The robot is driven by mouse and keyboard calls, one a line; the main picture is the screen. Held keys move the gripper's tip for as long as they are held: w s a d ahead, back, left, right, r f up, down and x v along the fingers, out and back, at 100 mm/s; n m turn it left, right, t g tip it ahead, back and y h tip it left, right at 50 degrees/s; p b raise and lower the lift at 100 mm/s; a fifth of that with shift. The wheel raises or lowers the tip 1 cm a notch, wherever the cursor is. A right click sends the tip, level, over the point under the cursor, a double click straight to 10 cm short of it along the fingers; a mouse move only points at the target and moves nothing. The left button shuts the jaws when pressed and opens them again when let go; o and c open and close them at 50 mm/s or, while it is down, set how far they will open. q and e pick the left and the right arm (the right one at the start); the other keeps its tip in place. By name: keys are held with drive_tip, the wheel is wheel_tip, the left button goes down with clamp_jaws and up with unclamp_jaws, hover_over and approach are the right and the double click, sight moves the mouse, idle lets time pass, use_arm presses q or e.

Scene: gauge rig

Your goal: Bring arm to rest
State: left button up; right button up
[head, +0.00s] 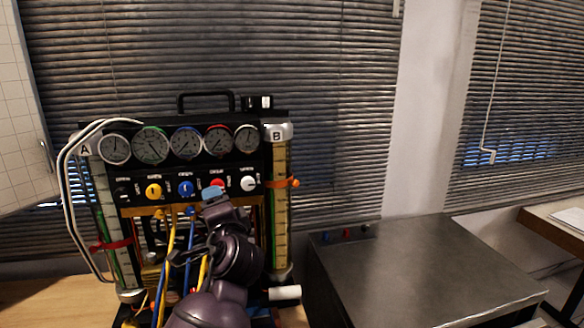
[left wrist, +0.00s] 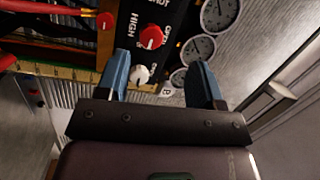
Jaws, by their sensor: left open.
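My left arm rises from the bottom middle of the head view, in front of the gauge rig. My left gripper (head: 213,193) is in front of the rig's knob row and partly covers the red knob (head: 217,184). In the left wrist view the gripper (left wrist: 163,78) has its two blue fingers spread apart with nothing held between them. The red knob (left wrist: 151,37) and the white knob (left wrist: 140,75) show beyond the fingers. I cannot tell whether a finger touches the panel. My right gripper is not in view.
The rig carries several dial gauges (head: 187,142), a yellow knob (head: 153,190), a blue knob (head: 185,188) and hanging hoses (head: 170,260). Tube column B (head: 281,210) stands at its right. A grey metal cabinet (head: 430,270) is to the right with a bare top.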

use_arm(q)
drive_tip(key=s+a+f+n+h+b, duration=0.1)
drive_tip(key=s+f+n+h, duration=0.3)
drive_tip(key=f, duration=0.6)
drive_tip(key=s+a+f+n+h, duration=0.15)
drive_tip(key=s+f+h, duration=0.3)
drive_tip(key=f, duration=0.45)
drive_tip(key=s+a+f+n+g, duration=0.2)
drive_tip(key=s+a+f, duration=0.2)
drive_tip(key=s+f, duration=0.7)
drive_tip(key=s+a+f+n+g+b, duration=0.1)
drive_tip(key=s+a+f+n+g, duration=0.1)
drive_tip(key=s+f, duration=0.9)
drive_tip(key=shift+s+a+g, duration=0.6)
drive_tip(key=shift+a, duration=0.25)
